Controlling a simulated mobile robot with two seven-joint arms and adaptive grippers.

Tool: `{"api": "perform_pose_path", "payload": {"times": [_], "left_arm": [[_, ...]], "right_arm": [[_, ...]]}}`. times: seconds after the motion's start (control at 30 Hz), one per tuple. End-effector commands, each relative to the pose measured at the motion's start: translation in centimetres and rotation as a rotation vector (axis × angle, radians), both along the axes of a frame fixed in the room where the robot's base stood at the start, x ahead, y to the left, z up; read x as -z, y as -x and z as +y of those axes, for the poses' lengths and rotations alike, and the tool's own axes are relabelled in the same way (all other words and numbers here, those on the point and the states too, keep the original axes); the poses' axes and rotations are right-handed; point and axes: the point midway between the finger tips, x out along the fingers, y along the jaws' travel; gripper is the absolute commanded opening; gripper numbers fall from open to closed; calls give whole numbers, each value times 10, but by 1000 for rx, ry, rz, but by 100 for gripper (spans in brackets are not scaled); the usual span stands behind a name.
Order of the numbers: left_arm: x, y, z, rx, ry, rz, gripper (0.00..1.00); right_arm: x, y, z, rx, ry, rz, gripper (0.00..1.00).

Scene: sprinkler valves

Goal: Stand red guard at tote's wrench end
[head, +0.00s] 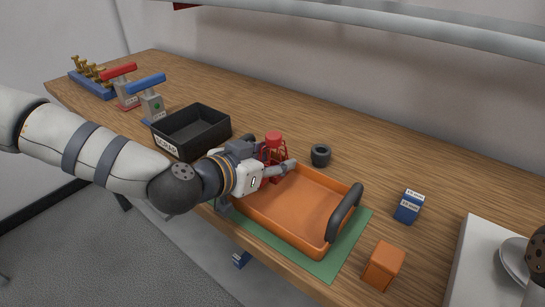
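The red guard (273,146) is a small red cage with a round cap, upright at the far left corner of the orange tote (335,238). My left gripper (284,167) reaches in from the left over the tote's left end. One grey finger crosses in front of the guard, with red showing above and below it; the gripper appears shut on the guard. The other finger and the guard's foot are hidden, so I cannot tell whether it touches the tote. A black handle (345,211) stands at the tote's right end. I cannot make out a wrench. My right gripper is out of view.
The tote lies on a green mat (355,240). A black scrap bin (190,131) stands left, valves (151,104) beyond it. A black ring (320,155), blue box (409,206) and orange block (383,265) surround the tote. A white tray (480,262) is right.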

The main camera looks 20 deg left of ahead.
Motion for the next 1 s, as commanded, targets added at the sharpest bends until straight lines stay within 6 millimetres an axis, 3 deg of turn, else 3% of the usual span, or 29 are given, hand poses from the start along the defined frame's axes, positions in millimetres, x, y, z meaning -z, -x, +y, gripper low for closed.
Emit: {"api": "perform_pose_path", "payload": {"times": [0.27, 0.7, 0.83, 1.0], "left_arm": [[-7, 2, 1, -1, 1, -3, 46], [-48, 79, 29, -2, 2, -14, 46], [-57, 95, 35, -2, 0, -18, 46], [-54, 104, 38, -1, 0, -8, 46]], "right_arm": [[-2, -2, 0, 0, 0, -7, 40], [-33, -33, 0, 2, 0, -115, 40], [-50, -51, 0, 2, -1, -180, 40], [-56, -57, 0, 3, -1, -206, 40]]}}
